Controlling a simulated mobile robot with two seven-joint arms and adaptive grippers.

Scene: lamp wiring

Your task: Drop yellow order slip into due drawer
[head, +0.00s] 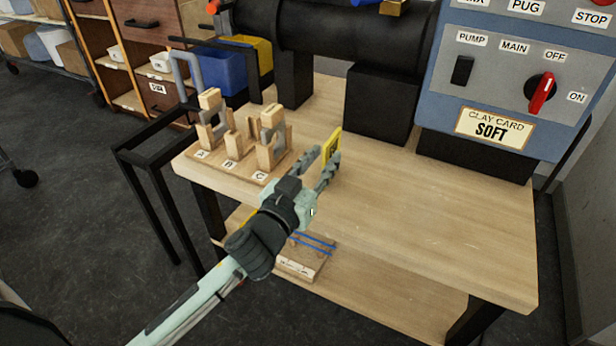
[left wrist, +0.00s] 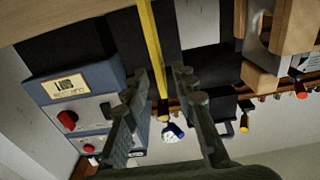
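The yellow order slip (head: 332,144) stands upright at the light wooden bench top, just beyond my left gripper; dark marks show on its face. My left gripper (head: 325,165) reaches over the bench with its two fingers apart. In the left wrist view the slip (left wrist: 151,45) appears edge-on as a thin yellow strip, its near end between the open fingers (left wrist: 163,75), with a gap on the right side. A wooden drawer cabinet (head: 150,50) stands at the upper left; a small label (head: 157,88) on one drawer is too small to read surely. My right gripper is not in view.
A wooden rack (head: 232,165) marked A, B, C, holding grey parts, stands left of my gripper. A blue control box (head: 480,80) and black machine stand behind. A lower shelf holds a small board (head: 305,258). The bench's right front (head: 430,220) is clear.

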